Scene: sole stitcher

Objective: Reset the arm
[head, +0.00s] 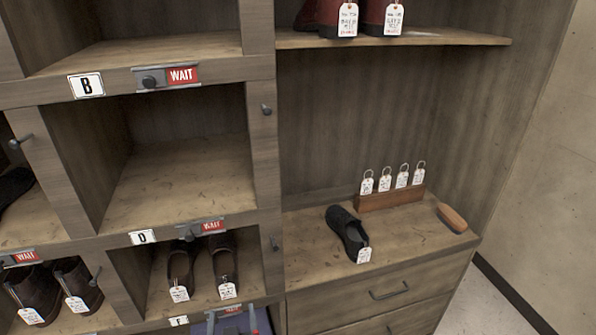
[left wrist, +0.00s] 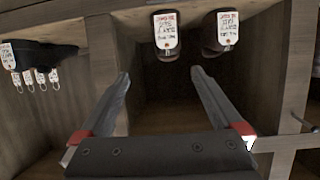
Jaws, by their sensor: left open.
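My left gripper (left wrist: 160,72) shows in the left wrist view, with its two grey fingers spread apart and nothing between them. It faces a wooden compartment holding a pair of dark brown shoes (left wrist: 222,32) with white tags. That view looks upside down. My right gripper is not in view.
Wooden cubbies with red WAIT signs (head: 183,75) fill the left. Cubby D (head: 185,185) is empty; brown shoes (head: 222,262) stand below it. A black shoe (head: 345,230), a tag rack (head: 390,198) and a brush (head: 452,217) rest on the counter (head: 400,245).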

